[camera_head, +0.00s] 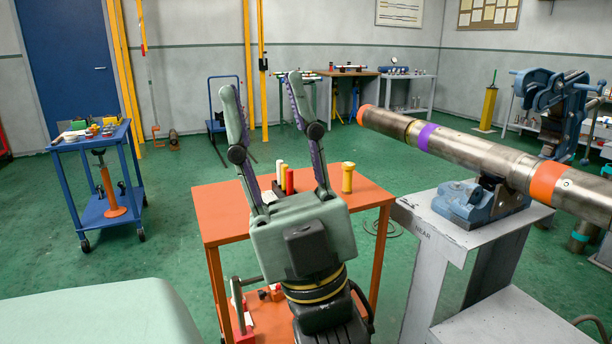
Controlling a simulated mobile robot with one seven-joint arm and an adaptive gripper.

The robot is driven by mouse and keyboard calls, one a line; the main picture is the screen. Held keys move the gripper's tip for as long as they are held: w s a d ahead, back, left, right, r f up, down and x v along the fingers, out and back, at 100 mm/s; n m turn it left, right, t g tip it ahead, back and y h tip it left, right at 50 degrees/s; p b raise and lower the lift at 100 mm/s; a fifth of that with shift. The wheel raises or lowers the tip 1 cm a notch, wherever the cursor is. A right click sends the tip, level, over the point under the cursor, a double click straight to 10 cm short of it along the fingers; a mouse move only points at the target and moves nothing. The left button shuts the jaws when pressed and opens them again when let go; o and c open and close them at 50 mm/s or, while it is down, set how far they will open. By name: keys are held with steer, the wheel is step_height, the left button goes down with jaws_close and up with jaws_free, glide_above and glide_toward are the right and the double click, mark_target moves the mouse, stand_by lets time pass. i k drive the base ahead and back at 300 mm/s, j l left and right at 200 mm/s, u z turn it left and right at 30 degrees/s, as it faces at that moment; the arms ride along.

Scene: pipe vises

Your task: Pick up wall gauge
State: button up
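My gripper (264,88) is open, its two fingers spread and pointing up in the picture, with nothing visible between the tips. It is seen in front of an orange table (220,205). On that table are a red cylinder (290,181), a thin yellow cylinder (283,172) behind it and a thicker yellow cylinder (348,178) to the right. My gripper's fingers and body hide part of the tabletop. I cannot tell which object, if any, is the wall gauge.
A long steel pipe (465,150) with orange and purple bands rests on a blue vise (480,204) on a grey stand (422,222) at right. A blue cart (96,213) with small items stands at left. Green floor (180,190) is clear between cart and orange table.

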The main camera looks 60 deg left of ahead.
mark_target(347, 167)
steer(key=u, duration=1.4)
steer(key=z, duration=1.85)
steer(key=u, duration=1.75)
steer(key=i+j+u, duration=0.25)
steer(key=i+j, duration=0.2)
steer(key=i, duration=0.25)
